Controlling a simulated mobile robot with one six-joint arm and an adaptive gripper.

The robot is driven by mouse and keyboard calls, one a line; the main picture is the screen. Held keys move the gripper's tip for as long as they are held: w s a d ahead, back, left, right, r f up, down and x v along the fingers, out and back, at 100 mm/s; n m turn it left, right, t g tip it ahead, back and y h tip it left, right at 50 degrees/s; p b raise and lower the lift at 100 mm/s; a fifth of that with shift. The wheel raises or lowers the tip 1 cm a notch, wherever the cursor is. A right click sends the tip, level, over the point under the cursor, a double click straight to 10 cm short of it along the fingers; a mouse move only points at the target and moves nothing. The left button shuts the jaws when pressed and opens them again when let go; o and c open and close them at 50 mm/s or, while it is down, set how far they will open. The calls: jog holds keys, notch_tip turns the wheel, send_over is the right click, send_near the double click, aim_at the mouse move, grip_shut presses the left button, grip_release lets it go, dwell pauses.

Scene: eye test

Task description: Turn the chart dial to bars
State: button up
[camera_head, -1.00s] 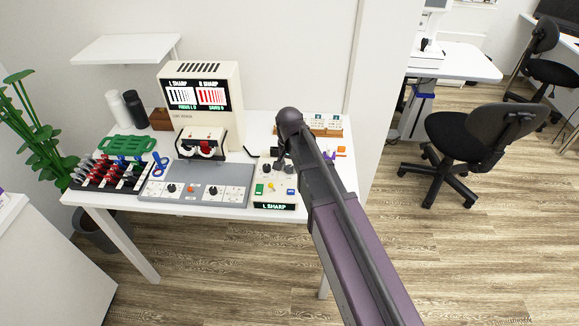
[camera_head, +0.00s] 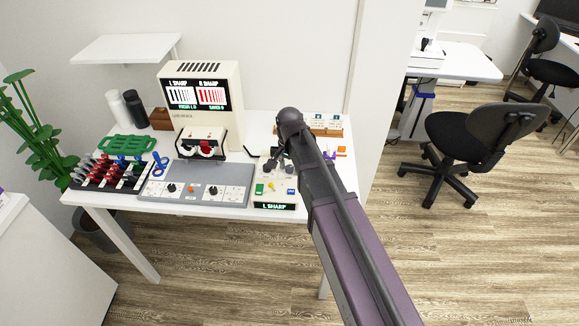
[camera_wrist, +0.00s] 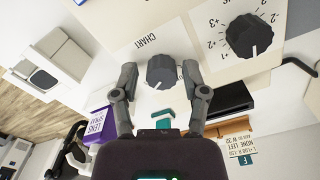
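The chart dial (camera_wrist: 161,71) is a dark ribbed knob on a pale panel, with the word CHART upside down above it in the wrist view. Its white pointer line points down and slightly left there. My gripper (camera_wrist: 160,76) is open, one finger on each side of the dial, with a narrow gap visible on both sides. In the head view my gripper (camera_head: 271,164) is low over the cream control box (camera_head: 274,198); the arm and gripper hide part of the box's top. The bars mark cannot be made out.
A second dial (camera_wrist: 247,36) with numbers sits close to the right finger in the wrist view. A purple lens spray box (camera_wrist: 98,123) is at left. The cream viewer (camera_head: 207,117) with lit charts and a grey panel (camera_head: 196,190) stand left of the control box.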

jog(key=shift+w, duration=0.1)
dwell(0.7)
jog(key=shift+n, duration=0.5)
